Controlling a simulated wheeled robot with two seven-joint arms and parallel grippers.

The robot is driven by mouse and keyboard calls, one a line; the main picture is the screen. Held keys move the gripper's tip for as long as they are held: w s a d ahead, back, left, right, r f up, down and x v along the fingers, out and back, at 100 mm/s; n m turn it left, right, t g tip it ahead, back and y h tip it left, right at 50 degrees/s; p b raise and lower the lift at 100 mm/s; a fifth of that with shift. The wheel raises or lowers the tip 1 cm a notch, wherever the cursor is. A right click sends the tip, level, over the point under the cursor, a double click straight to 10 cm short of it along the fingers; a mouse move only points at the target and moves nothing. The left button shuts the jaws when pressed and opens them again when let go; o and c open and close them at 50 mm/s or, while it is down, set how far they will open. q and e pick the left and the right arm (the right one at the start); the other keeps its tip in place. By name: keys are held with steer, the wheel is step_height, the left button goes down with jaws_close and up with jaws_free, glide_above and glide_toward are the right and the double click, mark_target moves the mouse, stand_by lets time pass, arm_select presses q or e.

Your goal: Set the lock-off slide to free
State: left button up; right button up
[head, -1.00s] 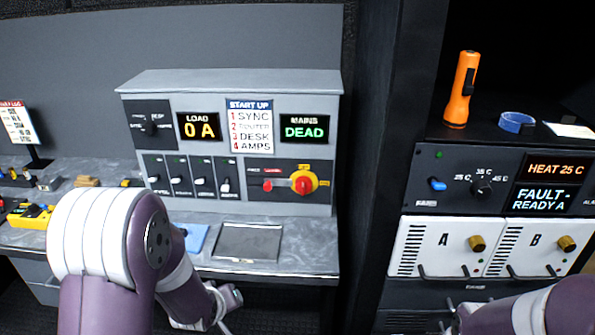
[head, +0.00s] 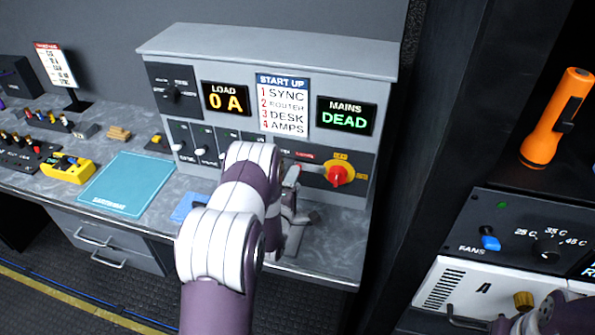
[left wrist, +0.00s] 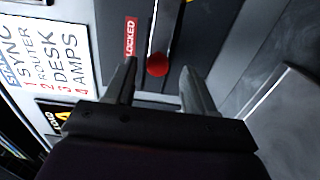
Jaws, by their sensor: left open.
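The lock-off slide shows in the left wrist view as a red ball knob (left wrist: 157,66) on a bright slot in a dark panel. A red LOCKED label (left wrist: 131,38) is beside the slot, and the knob is near that label. My left gripper (left wrist: 159,72) is open, with one finger on each side of the knob; I cannot tell if either touches it. In the head view my left gripper (head: 291,182) is at the lower front of the grey power panel (head: 230,60) and hides most of the slide. Part of my right arm shows at the lower right; its gripper cannot be made out.
A red rotary switch on a yellow plate (head: 339,174) is just right of the slide. A row of small switches (head: 200,143) is to its left. The MAINS display (head: 345,116) reads DEAD. A rack with an orange torch (head: 556,118) stands to the right.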

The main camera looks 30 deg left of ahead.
arm_select(q)
steer(key=shift+x, duration=1)
steer(key=shift+a, duration=0.1)
steer(key=shift+c, duration=1.2)
steer(key=shift+w, duration=0.1)
jaws_close()
steer(key=a, duration=0.2)
steer(key=s+a+b, duration=0.1)
steer(key=a, duration=0.1)
steer(key=shift+s+a, duration=0.1)
steer(key=shift+a, duration=0.2)
